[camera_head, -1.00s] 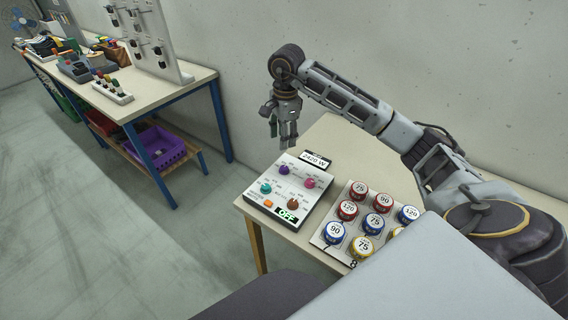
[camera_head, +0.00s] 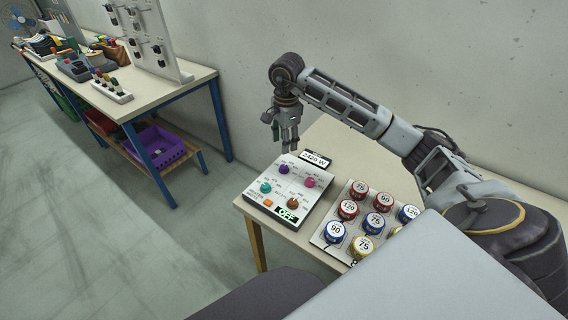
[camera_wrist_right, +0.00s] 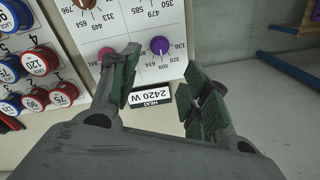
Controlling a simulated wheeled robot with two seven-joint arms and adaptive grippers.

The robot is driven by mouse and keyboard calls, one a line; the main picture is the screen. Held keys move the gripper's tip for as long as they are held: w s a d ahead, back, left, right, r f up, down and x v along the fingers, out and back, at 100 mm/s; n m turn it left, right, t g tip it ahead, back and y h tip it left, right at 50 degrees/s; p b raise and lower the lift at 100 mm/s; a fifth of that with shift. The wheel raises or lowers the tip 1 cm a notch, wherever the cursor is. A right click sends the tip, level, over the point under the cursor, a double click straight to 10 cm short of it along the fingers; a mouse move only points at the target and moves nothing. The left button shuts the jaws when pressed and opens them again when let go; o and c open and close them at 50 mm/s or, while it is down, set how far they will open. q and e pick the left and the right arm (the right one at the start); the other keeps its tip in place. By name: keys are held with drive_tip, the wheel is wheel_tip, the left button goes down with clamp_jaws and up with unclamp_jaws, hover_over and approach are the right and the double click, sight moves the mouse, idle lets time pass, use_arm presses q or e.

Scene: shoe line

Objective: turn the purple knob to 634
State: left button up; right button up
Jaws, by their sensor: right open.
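The purple knob (camera_head: 284,169) sits at the upper left of a white control panel (camera_head: 254,199) on the small table. In the right wrist view the purple knob (camera_wrist_right: 159,45) is ringed by printed numbers, 634 among them; where its pointer sits is too small to tell. My right gripper (camera_head: 288,149) hangs above the panel's back edge, pointing down. In the wrist view its fingers (camera_wrist_right: 165,85) are apart with nothing between them, and the knob lies beyond the gap, untouched. My left gripper is out of view.
The panel also has teal (camera_head: 265,187), pink (camera_head: 310,182) and brown (camera_head: 292,203) knobs, an orange button (camera_head: 268,203), an OFF sign (camera_head: 287,214) and a 2420 W display (camera_head: 314,159). A board of numbered round caps (camera_head: 374,224) stands to the right. A workbench (camera_head: 150,92) is at left.

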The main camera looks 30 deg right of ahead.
sight(284, 166)
wheel_tip(284, 166, down, 3)
drive_tip(key=shift+f, duration=0.15)
drive_tip(key=f, duration=0.6)
drive_tip(key=shift+w, duration=0.2)
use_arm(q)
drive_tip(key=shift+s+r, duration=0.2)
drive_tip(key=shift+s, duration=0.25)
use_arm(e)
drive_tip(key=shift+f, duration=0.9)
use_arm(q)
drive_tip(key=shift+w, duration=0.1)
use_arm(e)
drive_tip(key=c, duration=0.5)
clamp_jaws()
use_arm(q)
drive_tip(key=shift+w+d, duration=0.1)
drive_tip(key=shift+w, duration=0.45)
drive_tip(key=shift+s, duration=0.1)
